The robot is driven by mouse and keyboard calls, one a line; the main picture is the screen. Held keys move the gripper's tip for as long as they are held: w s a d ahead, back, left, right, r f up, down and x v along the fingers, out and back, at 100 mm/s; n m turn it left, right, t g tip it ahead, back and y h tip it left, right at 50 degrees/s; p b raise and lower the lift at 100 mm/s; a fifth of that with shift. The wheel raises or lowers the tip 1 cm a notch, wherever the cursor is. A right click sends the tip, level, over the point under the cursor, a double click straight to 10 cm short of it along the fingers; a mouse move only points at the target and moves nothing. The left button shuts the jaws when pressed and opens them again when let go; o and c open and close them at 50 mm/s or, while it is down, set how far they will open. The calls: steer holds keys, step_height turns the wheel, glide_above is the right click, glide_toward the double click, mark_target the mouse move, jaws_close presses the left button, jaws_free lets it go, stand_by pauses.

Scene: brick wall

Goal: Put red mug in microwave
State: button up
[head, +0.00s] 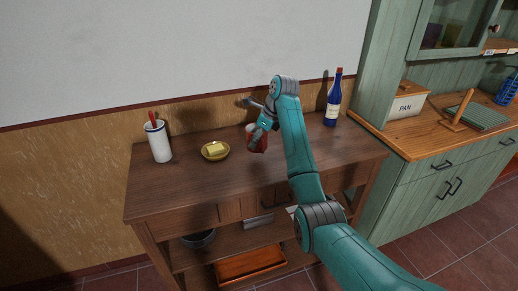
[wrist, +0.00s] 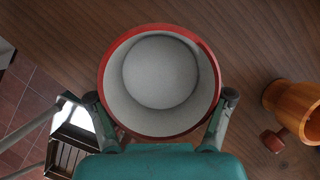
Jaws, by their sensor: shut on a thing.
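The red mug (head: 258,144) is in my gripper (head: 262,131) over the middle of the wooden table, partly hidden by my gripper and arm. In the wrist view the mug (wrist: 211,62) is seen from above, with a red rim and an empty white inside. My gripper's two fingers (wrist: 160,97) stand at its left and right sides, shut on it. Whether its base touches the tabletop is hard to tell. No microwave shows in either view.
A yellow dish (head: 206,156) and a white utensil pot (head: 159,145) stand left on the table (head: 185,182); a blue bottle (head: 333,103) stands at its back right. A green cabinet (head: 410,195) is at right. An orange-brown object (wrist: 285,98) lies right in the wrist view.

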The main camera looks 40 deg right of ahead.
mark_target(258, 149)
steer(key=shift+a+f, duration=0.1)
steer(key=shift+f, duration=2.25)
steer(key=shift+f, duration=0.1)
steer(key=o, duration=1.7)
